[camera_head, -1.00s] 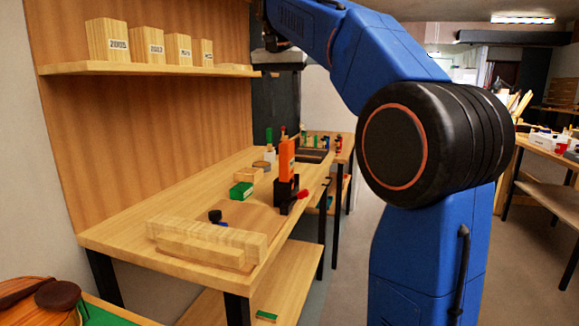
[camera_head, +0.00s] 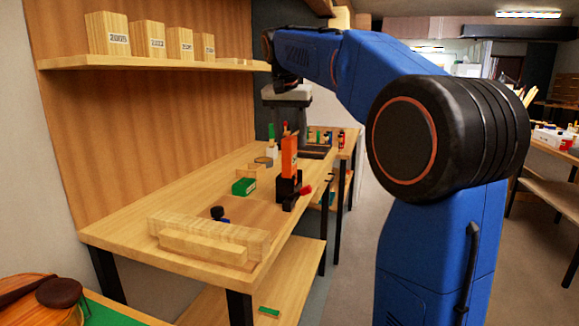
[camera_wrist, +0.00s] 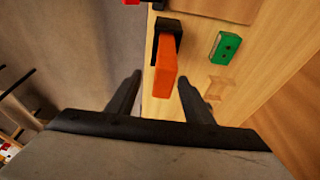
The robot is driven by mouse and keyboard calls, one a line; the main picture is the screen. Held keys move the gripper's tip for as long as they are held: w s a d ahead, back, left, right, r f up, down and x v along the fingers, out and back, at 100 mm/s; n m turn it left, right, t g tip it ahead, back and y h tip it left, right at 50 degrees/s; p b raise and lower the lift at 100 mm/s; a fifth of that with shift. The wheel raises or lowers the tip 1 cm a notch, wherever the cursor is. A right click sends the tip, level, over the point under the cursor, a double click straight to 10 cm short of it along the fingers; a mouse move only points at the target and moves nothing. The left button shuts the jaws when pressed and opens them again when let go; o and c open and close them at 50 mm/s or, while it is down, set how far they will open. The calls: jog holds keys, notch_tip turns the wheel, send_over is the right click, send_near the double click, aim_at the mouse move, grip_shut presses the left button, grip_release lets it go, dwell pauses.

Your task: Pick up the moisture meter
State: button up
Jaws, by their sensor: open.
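The moisture meter appears to be the upright orange body (camera_head: 289,157) standing in a black holder (camera_head: 288,187) on the bench. In the wrist view the orange body (camera_wrist: 165,75) points toward the camera from its black holder (camera_wrist: 167,27). My gripper (camera_head: 287,128) is open, above the bench close to the top of the orange body in the head view. In the wrist view my gripper's two fingers (camera_wrist: 159,80) appear on either side of the orange body's near end, with no visible contact. I cannot tell the depth between them.
A green box (camera_head: 243,187) lies on the bench (camera_head: 130,233) left of the holder. A red item (camera_head: 306,190) is at the holder's right. Pale wood blocks (camera_head: 205,243) lie at the front. A shelf with numbered blocks (camera_head: 150,63) is above the bench's left side.

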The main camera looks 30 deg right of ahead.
aim_at(291, 151)
jog(key=shift+w+a+x, duration=0.1)
jog(key=shift+x, duration=1.3)
jog(key=shift+w+a+x, duration=0.1)
jog(key=shift+w+x, duration=0.05)
jog(key=shift+x, duration=1.2)
jog(key=shift+c, duration=0.4)
